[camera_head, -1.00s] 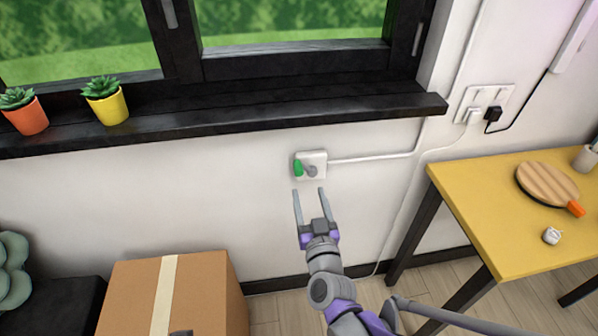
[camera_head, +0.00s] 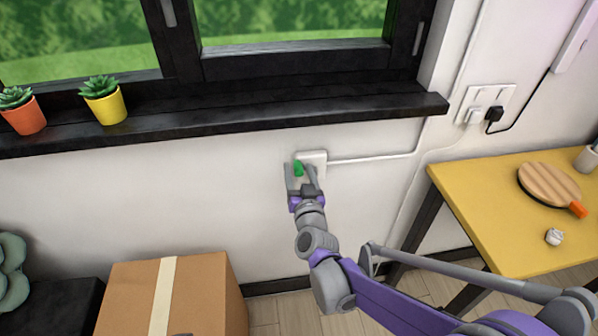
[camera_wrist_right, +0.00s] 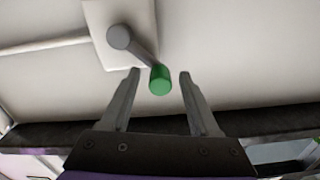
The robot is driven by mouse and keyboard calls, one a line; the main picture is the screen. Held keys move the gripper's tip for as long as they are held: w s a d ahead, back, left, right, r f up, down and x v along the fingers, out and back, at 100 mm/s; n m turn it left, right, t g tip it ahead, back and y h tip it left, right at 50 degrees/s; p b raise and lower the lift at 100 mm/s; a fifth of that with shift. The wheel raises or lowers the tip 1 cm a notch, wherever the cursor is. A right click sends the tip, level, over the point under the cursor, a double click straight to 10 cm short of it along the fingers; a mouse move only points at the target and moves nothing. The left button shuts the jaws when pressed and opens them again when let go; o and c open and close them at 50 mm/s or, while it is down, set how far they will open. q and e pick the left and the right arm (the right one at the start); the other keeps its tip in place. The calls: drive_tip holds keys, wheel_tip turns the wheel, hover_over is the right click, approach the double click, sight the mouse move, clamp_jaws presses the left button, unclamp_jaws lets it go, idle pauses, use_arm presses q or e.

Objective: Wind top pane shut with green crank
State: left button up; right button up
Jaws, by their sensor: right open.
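The green crank handle (camera_head: 298,168) is on a white wall plate (camera_head: 318,158) below the window sill. In the right wrist view the green knob (camera_wrist_right: 160,79) sits at the end of a grey crank arm (camera_wrist_right: 143,53). My right gripper (camera_head: 301,169) is at the crank. In the wrist view its two open fingers (camera_wrist_right: 158,82) stand on either side of the green knob, with gaps visible on both sides. The window panes (camera_head: 290,20) in black frames are above; only their lower part shows. My left gripper is not in view.
The black sill (camera_head: 240,122) juts out above the crank and holds two potted succulents (camera_head: 104,100). A cardboard box (camera_head: 205,290) stands below left. A yellow table (camera_head: 480,205) with a paddle is at right. A white conduit (camera_head: 375,160) runs right from the plate.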

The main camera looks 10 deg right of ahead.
clamp_jaws()
idle(0.3)
idle(1.2)
